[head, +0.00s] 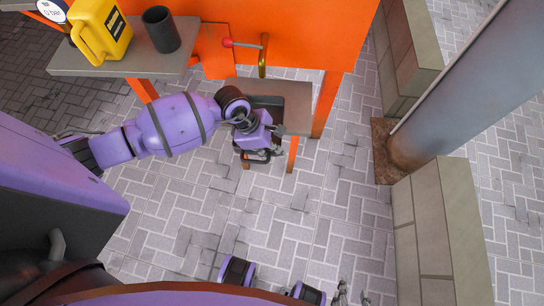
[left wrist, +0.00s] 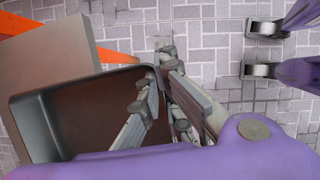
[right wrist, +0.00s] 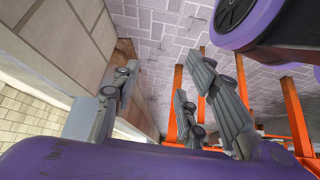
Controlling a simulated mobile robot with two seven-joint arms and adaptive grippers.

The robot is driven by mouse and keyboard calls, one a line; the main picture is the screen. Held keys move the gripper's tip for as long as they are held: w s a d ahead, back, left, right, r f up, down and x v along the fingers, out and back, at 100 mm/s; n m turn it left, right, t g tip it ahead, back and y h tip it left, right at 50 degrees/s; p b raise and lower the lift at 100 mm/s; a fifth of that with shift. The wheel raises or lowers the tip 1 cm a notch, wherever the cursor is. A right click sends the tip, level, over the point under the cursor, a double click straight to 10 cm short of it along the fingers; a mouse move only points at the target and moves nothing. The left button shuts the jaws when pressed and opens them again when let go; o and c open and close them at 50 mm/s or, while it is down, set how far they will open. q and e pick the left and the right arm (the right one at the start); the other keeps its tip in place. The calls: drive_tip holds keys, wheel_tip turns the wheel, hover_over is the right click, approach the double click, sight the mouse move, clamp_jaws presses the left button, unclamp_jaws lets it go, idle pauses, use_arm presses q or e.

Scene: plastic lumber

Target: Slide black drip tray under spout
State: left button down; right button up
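The black drip tray (head: 268,101) is at the grey lower shelf (head: 298,97), partly hidden by my left arm and gripper. In the left wrist view the tray (left wrist: 70,115) overlaps the grey board. My left gripper (head: 265,145) is at the tray's near side. Its fingers (left wrist: 155,82) straddle the tray wall, one inside and one outside, closed onto it. The brass spout (head: 263,58) stands above the shelf on the orange panel, beside a red-knobbed lever (head: 228,43). My right gripper (right wrist: 165,90) is open and empty, low in the head view (head: 352,294).
A grey upper shelf (head: 120,58) holds a yellow jug (head: 100,32) and a dark cup (head: 160,29). Orange legs (head: 328,105) flank the lower shelf. Stone blocks (head: 430,225) and a grey post (head: 450,85) stand at right. The paved floor (head: 290,220) between is clear.

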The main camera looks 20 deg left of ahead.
sight(275, 126)
use_arm(q)
drive_tip(key=w, duration=0.1)
drive_tip(key=w+a+b, duration=0.1)
drive_tip(key=w, duration=0.1)
drive_tip(key=w+b, duration=0.1)
drive_tip(key=w, duration=0.1)
drive_tip(key=shift+a+f, duration=0.1)
drive_tip(key=shift+a, duration=0.15)
drive_tip(key=shift+w+a+b, duration=0.3)
drive_tip(key=shift+w+b, duration=0.45)
drive_tip(key=shift+w, duration=0.2)
drive_tip(key=shift+w+a+b, duration=0.25)
drive_tip(key=shift+w+b, duration=0.45)
drive_tip(key=shift+w, duration=0.25)
drive_tip(key=shift+w+a+b, duration=0.15)
drive_tip(key=shift+w+b, duration=0.15)
drive_tip(key=shift+w, duration=0.5)
use_arm(e)
drive_tip(key=shift+g, duration=0.3)
drive_tip(key=f, duration=0.1)
drive_tip(key=s+f, duration=0.1)
drive_tip(key=f, duration=0.1)
drive_tip(key=s+f, duration=0.1)
drive_tip(key=f, duration=0.1)
drive_tip(key=shift+s+d+f, duration=0.1)
drive_tip(key=shift+d+f, duration=0.05)
drive_tip(key=shift+d, duration=0.05)
